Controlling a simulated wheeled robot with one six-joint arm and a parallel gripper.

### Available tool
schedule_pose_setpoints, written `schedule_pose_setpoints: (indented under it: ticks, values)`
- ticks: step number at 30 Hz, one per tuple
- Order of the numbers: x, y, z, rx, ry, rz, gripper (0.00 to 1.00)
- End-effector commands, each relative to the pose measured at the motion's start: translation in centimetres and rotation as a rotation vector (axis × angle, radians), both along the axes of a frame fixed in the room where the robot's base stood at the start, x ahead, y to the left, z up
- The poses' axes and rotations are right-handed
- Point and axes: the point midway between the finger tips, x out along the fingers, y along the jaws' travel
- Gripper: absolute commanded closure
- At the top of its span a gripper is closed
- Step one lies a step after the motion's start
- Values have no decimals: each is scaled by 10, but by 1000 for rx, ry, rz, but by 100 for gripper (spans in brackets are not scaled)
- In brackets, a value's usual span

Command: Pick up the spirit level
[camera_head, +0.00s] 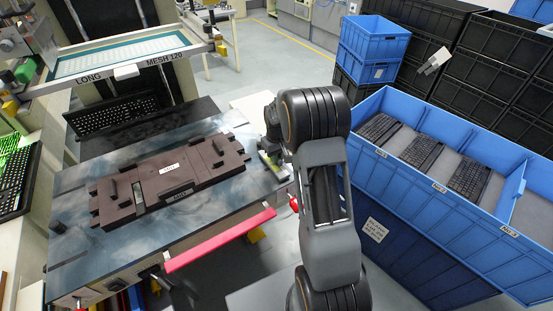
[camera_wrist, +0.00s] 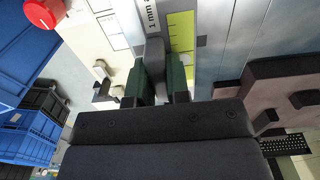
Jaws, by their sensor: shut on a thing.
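The spirit level, a narrow grey bar, shows between my fingers in the wrist view (camera_wrist: 154,55). My gripper (camera_wrist: 158,80) has two dark green fingertips, one on each side of the bar, and is shut on it. In the head view my arm reaches to the right end of the work table, and the gripper is largely hidden behind my arm. Yellow-green and white patches (camera_head: 270,163) show there at the table's right edge; I cannot tell which belong to the level. I cannot tell whether the level touches the table.
A brown fixture (camera_head: 165,180) lies on the grey-blue table (camera_head: 75,245). A red bar (camera_head: 220,240) runs along the table's front. A blue crate (camera_head: 450,205) with several keyboards stands at the right. A printing screen frame (camera_head: 120,72) stands behind the table.

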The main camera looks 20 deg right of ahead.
Motion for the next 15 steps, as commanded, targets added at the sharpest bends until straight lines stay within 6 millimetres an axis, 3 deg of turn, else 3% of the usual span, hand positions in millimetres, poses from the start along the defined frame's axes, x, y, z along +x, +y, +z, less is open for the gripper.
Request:
schedule_pose_setpoints:
  ticks: [5,15]
  values:
    - [1,0,25,-1,-6,0,100]
    - [-62,11,87,-1,-4,0,100]
